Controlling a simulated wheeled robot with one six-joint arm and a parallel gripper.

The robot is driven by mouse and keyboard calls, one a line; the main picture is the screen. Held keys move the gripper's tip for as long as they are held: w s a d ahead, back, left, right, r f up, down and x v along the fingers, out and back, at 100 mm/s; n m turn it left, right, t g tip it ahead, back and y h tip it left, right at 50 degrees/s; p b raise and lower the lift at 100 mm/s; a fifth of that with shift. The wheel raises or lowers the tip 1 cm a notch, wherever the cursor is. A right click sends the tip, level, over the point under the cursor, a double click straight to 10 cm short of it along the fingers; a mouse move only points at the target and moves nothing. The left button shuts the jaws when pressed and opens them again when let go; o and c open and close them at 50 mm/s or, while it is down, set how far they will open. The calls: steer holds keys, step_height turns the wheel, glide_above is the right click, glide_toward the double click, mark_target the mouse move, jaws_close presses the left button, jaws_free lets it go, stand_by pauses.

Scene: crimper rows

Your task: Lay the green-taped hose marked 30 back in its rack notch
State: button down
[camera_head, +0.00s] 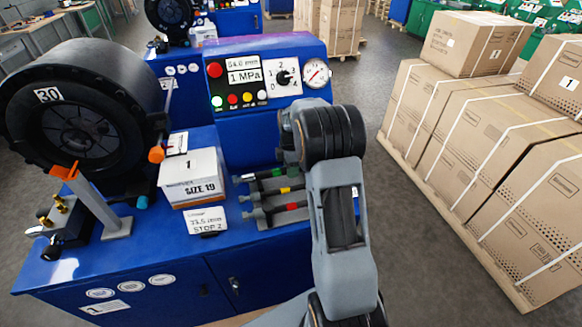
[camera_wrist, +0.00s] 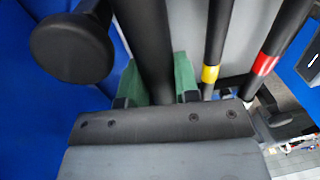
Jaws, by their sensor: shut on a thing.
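My gripper (camera_wrist: 155,100) is shut on the green-taped hose (camera_wrist: 145,45). In the wrist view green shows on both sides of the black hose at the jaws. The hose looks thicker there than its neighbours, a yellow-taped hose (camera_wrist: 213,45) and a red-taped hose (camera_wrist: 275,45). In the head view green tape (camera_head: 277,172) shows at the back of the rack (camera_head: 262,222), beyond yellow tape (camera_head: 285,190) and red tape (camera_head: 291,206). My arm hides the jaws and the hoses' right ends there. I cannot read a 30 on the hose or tell whether it touches its notch.
A dark round-headed post (camera_wrist: 72,45) stands left of the held hose. A small box (camera_head: 192,180) and a card (camera_head: 207,221) are left of the rack. The blue control panel (camera_head: 262,75) rises behind. Strapped cartons (camera_head: 475,140) stand on the right.

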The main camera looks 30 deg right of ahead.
steer(key=shift+f+b, duration=0.55)
steer(key=shift+f, duration=0.45)
stand_by(0.4)
steer(key=c, duration=0.8)
jaws_free()
steer(key=shift+f, duration=0.1)
steer(key=shift+r+p, duration=2.2)
steer(key=shift+r, duration=0.9)
